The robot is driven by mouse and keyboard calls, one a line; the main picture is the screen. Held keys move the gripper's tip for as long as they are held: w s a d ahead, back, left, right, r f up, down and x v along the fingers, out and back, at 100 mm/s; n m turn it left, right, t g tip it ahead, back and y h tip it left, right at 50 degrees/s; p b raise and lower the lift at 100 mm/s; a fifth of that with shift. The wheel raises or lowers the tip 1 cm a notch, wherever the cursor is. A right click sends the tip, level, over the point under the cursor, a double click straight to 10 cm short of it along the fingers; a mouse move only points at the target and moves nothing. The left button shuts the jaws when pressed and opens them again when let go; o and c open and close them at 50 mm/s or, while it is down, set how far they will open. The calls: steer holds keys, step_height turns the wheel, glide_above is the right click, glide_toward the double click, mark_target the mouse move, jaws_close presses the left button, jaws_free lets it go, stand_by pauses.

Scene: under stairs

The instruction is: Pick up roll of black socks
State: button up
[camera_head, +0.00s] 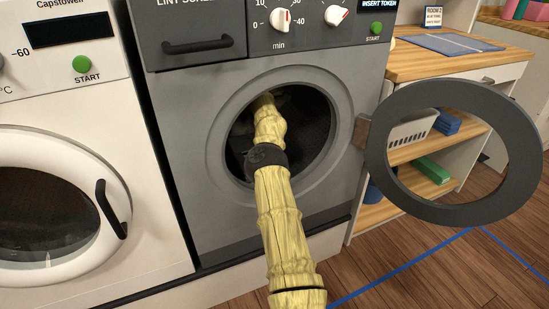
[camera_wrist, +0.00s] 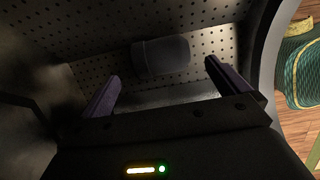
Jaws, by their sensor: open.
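A dark rolled bundle (camera_wrist: 161,56), which looks like the roll of black socks, lies inside the perforated drum in the wrist view. My gripper (camera_wrist: 163,80) is open and empty inside the drum, its two purple-grey fingers apart. The bundle is ahead of the fingers and lies between their directions, apart from both. In the head view my arm reaches through the round opening of the grey dryer (camera_head: 182,130), and my gripper and the socks are hidden in the dark drum.
The dryer's round door (camera_head: 388,192) stands open to the right. A white washer (camera_head: 150,250) is at the left. A wooden shelf unit (camera_head: 440,66) stands behind the door. A green mesh basket (camera_wrist: 298,70) shows outside the drum at the right of the wrist view.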

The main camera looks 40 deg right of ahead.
steer(key=shift+b+x, duration=1)
steer(key=shift+x, duration=1.15)
steer(key=b+x, duration=0.3)
steer(key=x, duration=0.2)
steer(key=shift+w+a+f+b, duration=0.1)
steer(key=shift+a+f+b, duration=0.1)
steer(key=shift+b, duration=0.15)
steer(key=shift+r, duration=0.1)
steer(key=c, duration=0.7)
